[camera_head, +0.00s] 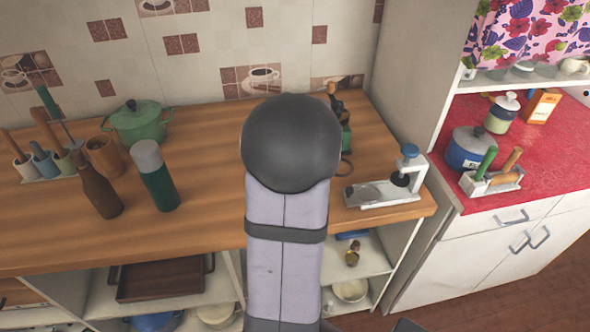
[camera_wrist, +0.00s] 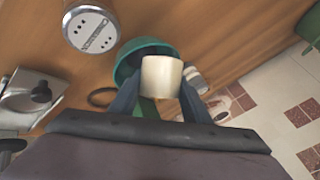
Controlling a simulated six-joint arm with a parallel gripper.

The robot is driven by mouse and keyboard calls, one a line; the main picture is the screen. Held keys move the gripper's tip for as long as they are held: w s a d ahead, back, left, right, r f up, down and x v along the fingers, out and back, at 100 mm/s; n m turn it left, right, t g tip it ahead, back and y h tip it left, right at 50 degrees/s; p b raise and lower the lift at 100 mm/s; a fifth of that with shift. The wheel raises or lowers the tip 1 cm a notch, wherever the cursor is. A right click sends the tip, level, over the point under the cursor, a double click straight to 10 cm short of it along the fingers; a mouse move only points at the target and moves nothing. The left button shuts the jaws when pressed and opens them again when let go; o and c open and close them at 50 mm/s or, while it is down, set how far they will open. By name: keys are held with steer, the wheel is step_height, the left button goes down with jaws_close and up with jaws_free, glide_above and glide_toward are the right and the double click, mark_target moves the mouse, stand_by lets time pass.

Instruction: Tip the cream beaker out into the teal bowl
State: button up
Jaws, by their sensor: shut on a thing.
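In the wrist view the cream beaker (camera_wrist: 161,76) sits between the two fingers of my gripper (camera_wrist: 160,98), which is shut on it. The teal bowl (camera_wrist: 124,68) lies just beyond the beaker in that view, partly covered by it. I cannot tell whether the beaker is over the bowl or only in front of it, nor what it holds. In the head view my arm hides the beaker and most of the area around my gripper.
A shaker with a holed silver top (camera_wrist: 90,30) stands near the bowl. A white metal press-like device (camera_head: 385,190) is right of my arm. A green flask (camera_head: 155,178), brown bottle (camera_head: 98,190) and green pot (camera_head: 138,122) stand left on the wooden counter.

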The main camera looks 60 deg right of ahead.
steer(key=shift+d+r+n+g+h+p, duration=0.1)
steer(key=shift+r+n+g+h+p, duration=0.3)
steer(key=shift+r+h, duration=0.75)
steer(key=shift+d+r+n+g+h+p, duration=0.15)
steer(key=shift+r+h+p, duration=0.45)
steer(key=shift+r, duration=1.05)
steer(key=shift+a, duration=0.1)
steer(key=shift+r+n+g+h+b, duration=0.2)
steer(key=shift+r+n+h, duration=0.45)
steer(key=shift+h, duration=0.45)
steer(key=shift+r+n+g+h+b, duration=0.15)
steer(key=shift+r+n+h, duration=0.25)
steer(key=shift+r+h, duration=0.55)
steer(key=shift+f, duration=0.1)
